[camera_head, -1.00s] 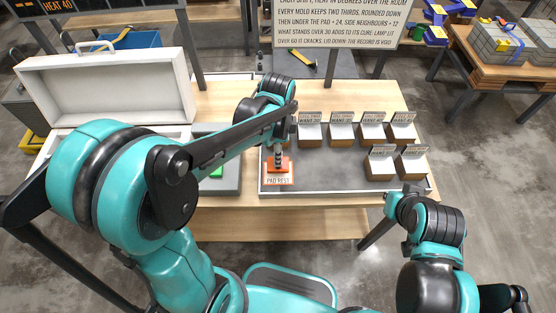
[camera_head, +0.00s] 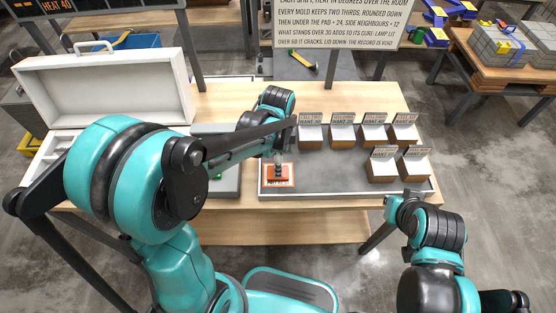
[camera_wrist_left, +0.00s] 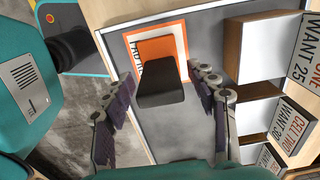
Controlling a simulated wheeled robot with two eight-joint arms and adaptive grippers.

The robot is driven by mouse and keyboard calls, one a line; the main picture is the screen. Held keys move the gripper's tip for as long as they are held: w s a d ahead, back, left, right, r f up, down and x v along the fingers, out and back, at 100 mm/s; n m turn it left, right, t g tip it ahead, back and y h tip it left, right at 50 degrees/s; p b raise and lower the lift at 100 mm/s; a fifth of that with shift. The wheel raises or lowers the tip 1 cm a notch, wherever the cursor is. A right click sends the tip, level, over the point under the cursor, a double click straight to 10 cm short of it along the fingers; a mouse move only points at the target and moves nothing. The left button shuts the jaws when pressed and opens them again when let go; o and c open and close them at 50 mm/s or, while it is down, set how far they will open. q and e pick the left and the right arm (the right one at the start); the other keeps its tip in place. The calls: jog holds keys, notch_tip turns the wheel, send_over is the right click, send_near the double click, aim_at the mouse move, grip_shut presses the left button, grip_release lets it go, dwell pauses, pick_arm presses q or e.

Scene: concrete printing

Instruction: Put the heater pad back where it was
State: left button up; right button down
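The heater pad is an orange block with a dark handle (camera_wrist_left: 160,88). In the head view the orange pad (camera_head: 280,174) sits on the pad rest, a white card with an orange border (camera_wrist_left: 132,44), at the left end of the grey tray. The pad covers much of the card and part of its lettering. My left gripper (camera_wrist_left: 155,80) is open, with one finger on each side of the handle and a visible gap on both sides. In the head view my left wrist partly hides the fingers. My right arm is at the lower right; its fingers are not visible.
Several labelled molds (camera_head: 342,135) stand on the right of the grey tray (camera_head: 330,184). An open white case (camera_head: 110,95) is at the left, and a grey box (camera_head: 228,180) stands beside the tray. A sign (camera_head: 340,20) stands behind. The tray's middle front is clear.

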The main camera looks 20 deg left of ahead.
pick_arm(q)
notch_tip(320, 180, up, 11)
jog(key=p, duration=0.4)
jog(key=shift+r, duration=0.15)
jog(key=shift+s+r, duration=0.1)
jog(key=shift+r, duration=0.45)
jog(key=s+a+r+n+t, duration=0.1)
jog(key=s+a+n+t, duration=0.1)
jog(key=s+n, duration=0.3)
jog(key=s+a+n+t, duration=0.2)
jog(key=s+n+t, duration=0.3)
jog(key=n, duration=0.4)
jog(key=shift+a+r+n, duration=0.35)
jog(key=shift+r+n, duration=0.05)
jog(key=shift+f, duration=0.1)
notch_tip(320, 180, down, 3)
jog(key=b, duration=0.3)
jog(key=shift+f, duration=0.1)
